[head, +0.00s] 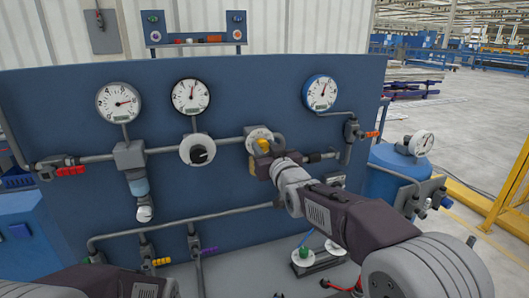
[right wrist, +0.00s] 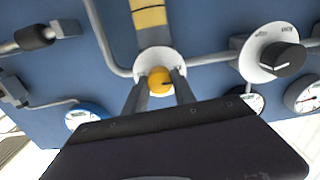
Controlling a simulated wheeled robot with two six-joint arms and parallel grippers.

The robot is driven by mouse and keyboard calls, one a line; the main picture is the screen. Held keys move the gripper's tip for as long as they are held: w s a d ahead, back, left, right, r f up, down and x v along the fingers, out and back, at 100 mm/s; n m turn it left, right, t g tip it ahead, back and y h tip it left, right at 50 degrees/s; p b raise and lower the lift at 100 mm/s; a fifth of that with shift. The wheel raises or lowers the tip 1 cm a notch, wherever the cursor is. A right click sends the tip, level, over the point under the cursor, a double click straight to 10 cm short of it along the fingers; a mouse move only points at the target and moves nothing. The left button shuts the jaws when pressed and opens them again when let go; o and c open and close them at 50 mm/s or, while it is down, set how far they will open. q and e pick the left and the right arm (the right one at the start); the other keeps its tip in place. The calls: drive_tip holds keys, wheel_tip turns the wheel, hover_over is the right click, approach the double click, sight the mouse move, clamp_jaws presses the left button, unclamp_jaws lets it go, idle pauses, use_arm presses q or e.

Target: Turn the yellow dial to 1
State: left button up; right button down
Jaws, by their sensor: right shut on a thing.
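The yellow dial (right wrist: 160,80) sits on a round white plate (right wrist: 147,61) in the right wrist view, with a dark mark pointing to the right of that picture. In the head view the dial (head: 260,144) is partly hidden by my right gripper (head: 265,160). My right gripper's two fingers stand on either side of the dial and are shut on it. The scale numbers on its plate are too small to read. My left arm shows at the bottom left of the head view, but its gripper is not seen.
A black dial (head: 202,152) on a white plate sits left of the yellow one. Three gauges (head: 120,102) are on the blue panel (head: 240,90) above. Grey pipes and coloured valve handles stick out around the dials. A blue tank (head: 385,180) stands to the right.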

drive_tip(key=m+b, duration=0.1)
drive_tip(key=m, duration=0.2)
drive_tip(key=shift+m+b, duration=0.3)
drive_tip(key=shift+b, duration=0.05)
use_arm(q)
drive_tip(key=shift+f+b, duration=0.6)
drive_tip(key=shift+f, duration=1.05)
use_arm(e)
drive_tip(key=shift+r+m, duration=0.15)
drive_tip(key=shift+m, duration=1.65)
drive_tip(key=c, duration=1)
unclamp_jaws()
drive_tip(key=shift+c, duration=0.2)
drive_tip(key=shift+d, duration=0.1)
use_arm(q)
drive_tip(key=shift+f, duration=0.1)
use_arm(e)
drive_tip(key=shift+s, duration=0.1)
use_arm(q)
wheel_tip(320, 180, down, 3)
drive_tip(key=b, duration=0.2)
drive_tip(key=shift+b, duration=0.4)
use_arm(e)
drive_tip(key=v, duration=0.9)
